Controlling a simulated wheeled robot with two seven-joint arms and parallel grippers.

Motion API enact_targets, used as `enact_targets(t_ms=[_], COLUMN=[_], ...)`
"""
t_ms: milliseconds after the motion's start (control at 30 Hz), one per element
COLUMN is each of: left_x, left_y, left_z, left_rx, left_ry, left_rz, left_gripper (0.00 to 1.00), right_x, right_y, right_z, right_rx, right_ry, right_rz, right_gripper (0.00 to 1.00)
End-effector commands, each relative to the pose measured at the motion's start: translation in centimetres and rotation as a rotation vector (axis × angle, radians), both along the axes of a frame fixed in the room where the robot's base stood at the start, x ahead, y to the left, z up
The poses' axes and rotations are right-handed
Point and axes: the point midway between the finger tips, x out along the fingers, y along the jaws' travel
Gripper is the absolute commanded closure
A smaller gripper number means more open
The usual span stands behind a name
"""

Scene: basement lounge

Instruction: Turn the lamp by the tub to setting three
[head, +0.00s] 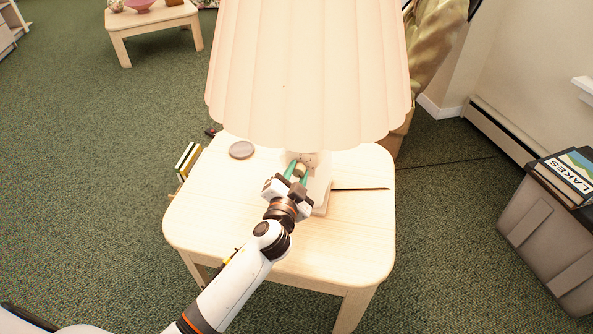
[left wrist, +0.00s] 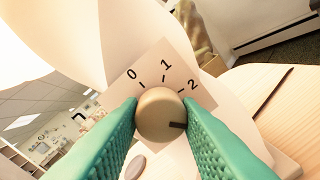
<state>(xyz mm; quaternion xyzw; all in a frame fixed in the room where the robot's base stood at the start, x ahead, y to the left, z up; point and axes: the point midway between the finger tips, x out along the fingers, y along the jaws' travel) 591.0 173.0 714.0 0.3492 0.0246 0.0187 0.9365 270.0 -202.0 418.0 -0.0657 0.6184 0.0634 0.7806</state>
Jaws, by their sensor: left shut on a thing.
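The lamp has a large pleated cream shade (head: 310,75) and stands on a pale wooden side table (head: 230,215). Its round brass knob (left wrist: 159,115) sits on a plate (left wrist: 150,72) marked 0, 1 and 2 in the left wrist view. The knob's dark mark points right, past the 2, toward a finger. Any number beyond 2 is hidden. My left gripper (head: 297,172) is at the lamp's base, its green fingers shut on the knob from both sides. It also shows in the left wrist view (left wrist: 160,108). My right gripper is out of view.
A grey tub (head: 545,240) with a LAKES book (head: 567,172) on top stands right of the table. A grey disc (head: 241,150) and a thin dark stick (head: 360,188) lie on the tabletop. Books (head: 187,160) stand left of it. Green carpet is open farther left.

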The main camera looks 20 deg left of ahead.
Motion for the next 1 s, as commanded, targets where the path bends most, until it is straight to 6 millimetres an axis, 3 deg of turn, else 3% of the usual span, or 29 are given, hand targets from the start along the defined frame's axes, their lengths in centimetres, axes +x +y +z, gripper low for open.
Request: enact_targets(t_ms=[333,867,900,1000], left_x=[0.0,0.0,0.0,0.0], left_y=[-0.1,-0.1,-0.1,-0.1], left_z=[0.1,0.0,0.0,0.0], left_rx=[0.132,0.153,0.153,0.152], left_ry=[0.011,0.012,0.013,0.013], left_rz=[-0.002,-0.003,-0.003,-0.002], left_gripper=[0.93,0.93,0.63,0.48], right_x=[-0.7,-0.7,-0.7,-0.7], right_y=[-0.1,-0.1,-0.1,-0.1], right_z=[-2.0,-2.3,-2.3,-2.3], right_rx=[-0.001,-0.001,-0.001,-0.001], right_ry=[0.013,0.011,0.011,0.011], right_rz=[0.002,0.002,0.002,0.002], right_gripper=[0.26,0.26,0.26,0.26])
